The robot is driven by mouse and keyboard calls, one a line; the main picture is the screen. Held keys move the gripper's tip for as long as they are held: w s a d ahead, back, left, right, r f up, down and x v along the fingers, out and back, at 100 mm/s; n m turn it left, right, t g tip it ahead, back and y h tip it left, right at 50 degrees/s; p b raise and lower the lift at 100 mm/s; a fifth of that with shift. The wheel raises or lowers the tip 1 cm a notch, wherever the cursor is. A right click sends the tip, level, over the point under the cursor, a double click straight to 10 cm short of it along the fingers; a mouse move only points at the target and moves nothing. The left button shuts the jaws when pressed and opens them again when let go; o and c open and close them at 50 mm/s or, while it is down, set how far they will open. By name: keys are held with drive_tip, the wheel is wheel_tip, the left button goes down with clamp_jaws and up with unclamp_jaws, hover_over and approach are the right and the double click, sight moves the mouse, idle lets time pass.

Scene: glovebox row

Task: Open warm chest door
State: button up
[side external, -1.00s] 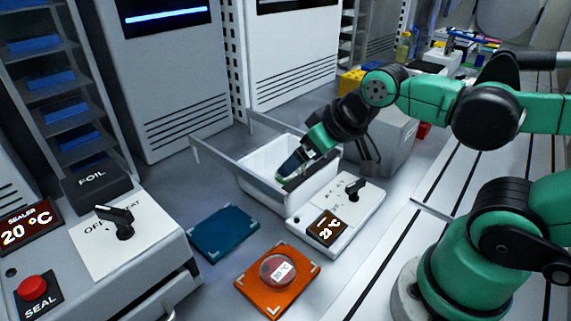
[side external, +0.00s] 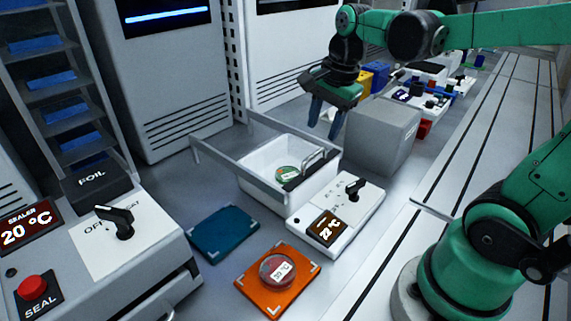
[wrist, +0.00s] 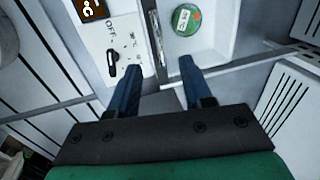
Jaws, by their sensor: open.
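The warm chest (side external: 262,190) is a white box, its top uncovered and its inside visible. A metal bar handle (side external: 312,162) stands at the chest's right side, by a dark strip. Thin grey rails (side external: 225,167) reach back from the chest; I cannot tell whether they belong to the door. My gripper (side external: 326,132) is open and empty, above and behind the chest, apart from the handle.
A control panel with a black knob (side external: 353,188) and a small display (side external: 327,229) adjoins the chest. A grey box (side external: 382,135) stands to its right. An orange pad (side external: 277,285) holds a red-rimmed dish (side external: 277,270). A blue pad (side external: 224,233) lies empty in front.

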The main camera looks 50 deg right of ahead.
sight(315, 153)
drive_tip(key=shift+w+f, duration=0.15)
drive_tip(key=shift+f, duration=0.75)
drive_tip(key=shift+w+f, duration=0.2)
drive_tip(key=shift+f, duration=0.7)
drive_tip(key=shift+w+f, duration=0.15)
drive_tip(key=shift+f, duration=0.75)
clamp_jaws()
